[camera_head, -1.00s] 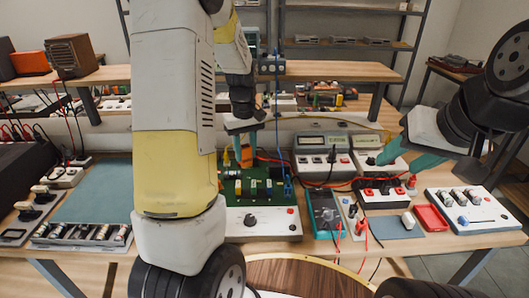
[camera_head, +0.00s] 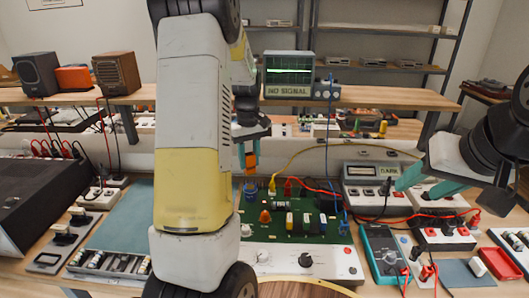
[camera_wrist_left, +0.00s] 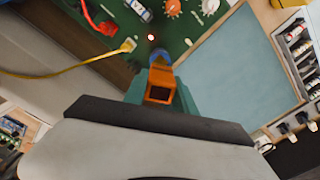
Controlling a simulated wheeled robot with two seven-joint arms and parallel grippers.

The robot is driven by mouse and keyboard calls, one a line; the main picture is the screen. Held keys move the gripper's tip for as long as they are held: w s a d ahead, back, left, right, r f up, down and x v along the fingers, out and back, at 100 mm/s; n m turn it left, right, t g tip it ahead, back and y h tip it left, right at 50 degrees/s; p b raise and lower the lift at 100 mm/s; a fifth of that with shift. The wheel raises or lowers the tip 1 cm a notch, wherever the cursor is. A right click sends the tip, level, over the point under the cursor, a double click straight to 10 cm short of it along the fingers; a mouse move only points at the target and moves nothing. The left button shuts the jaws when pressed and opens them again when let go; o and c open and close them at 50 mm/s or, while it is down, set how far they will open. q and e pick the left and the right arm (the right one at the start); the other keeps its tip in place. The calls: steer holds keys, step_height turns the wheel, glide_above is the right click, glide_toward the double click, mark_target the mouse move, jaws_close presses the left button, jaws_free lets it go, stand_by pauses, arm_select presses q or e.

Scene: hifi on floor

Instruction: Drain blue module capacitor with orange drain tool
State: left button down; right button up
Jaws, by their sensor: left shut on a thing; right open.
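My left gripper (camera_wrist_left: 160,98) is shut on the orange drain tool (camera_wrist_left: 160,84), which also shows in the head view (camera_head: 251,156). The tool points down over the left part of the green circuit board (camera_head: 285,235). The blue module capacitor (camera_head: 251,190) stands on that board just below the tool. In the wrist view the blue part (camera_wrist_left: 160,56) lies right at the tool's far end. I cannot tell if they touch. My right gripper (camera_head: 432,183) is open and empty, above the instruments at the right.
A yellow lead (camera_head: 282,172) and red leads run from the board's back edge. A blue cable (camera_head: 328,130) hangs behind it. A meter (camera_head: 372,172) and a teal multimeter (camera_head: 383,255) stand to the right. The teal mat (camera_head: 125,215) at the left is clear.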

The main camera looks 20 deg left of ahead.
mark_target(250, 173)
arm_select(q)
steer(key=shift+f, duration=2.75)
steer(key=shift+f, duration=0.15)
stand_by(4.6)
